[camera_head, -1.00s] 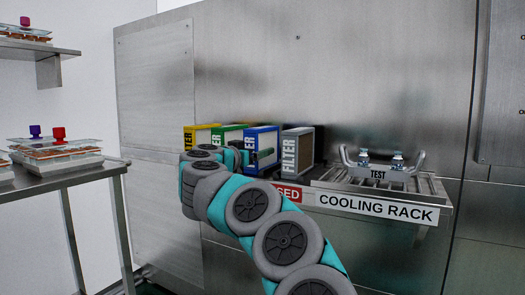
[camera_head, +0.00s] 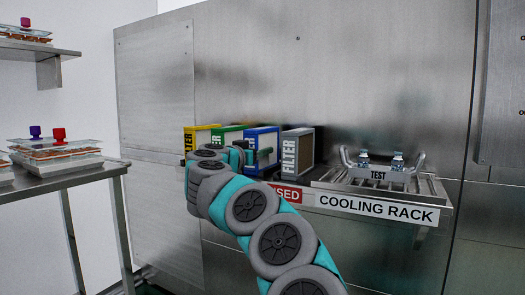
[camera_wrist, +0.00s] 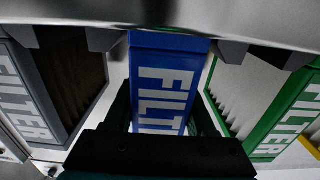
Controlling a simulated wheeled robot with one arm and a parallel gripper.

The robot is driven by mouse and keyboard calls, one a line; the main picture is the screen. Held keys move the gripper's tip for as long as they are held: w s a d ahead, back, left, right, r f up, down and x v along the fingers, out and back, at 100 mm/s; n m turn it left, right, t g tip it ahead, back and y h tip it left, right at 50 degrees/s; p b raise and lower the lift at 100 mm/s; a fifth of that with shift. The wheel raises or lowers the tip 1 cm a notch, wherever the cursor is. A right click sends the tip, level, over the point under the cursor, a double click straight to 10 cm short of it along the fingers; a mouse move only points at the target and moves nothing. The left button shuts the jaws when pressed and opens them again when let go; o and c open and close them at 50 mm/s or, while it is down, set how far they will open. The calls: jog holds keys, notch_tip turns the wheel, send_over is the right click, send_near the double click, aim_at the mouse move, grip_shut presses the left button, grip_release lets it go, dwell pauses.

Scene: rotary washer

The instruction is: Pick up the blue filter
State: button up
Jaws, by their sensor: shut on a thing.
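The blue filter (camera_head: 264,135) stands upright in a row of filters at the left of the rack, with my arm covering part of its front. It also shows in the wrist view (camera_wrist: 168,45), its white lettering running down its front face. My gripper (camera_wrist: 163,100) has a black finger on each side of the blue filter and is shut on it. In the head view my gripper (camera_head: 248,155) is at the front of the blue filter, its fingertips mostly hidden.
A grey filter (camera_head: 298,152) stands to the right of the blue one; green (camera_head: 229,128) and yellow (camera_head: 203,131) filters stand to its left. The cooling rack (camera_head: 376,208) holds a test carrier (camera_head: 379,175) with vials. A metal table (camera_head: 75,179) stands at the left.

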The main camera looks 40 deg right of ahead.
grip_shut()
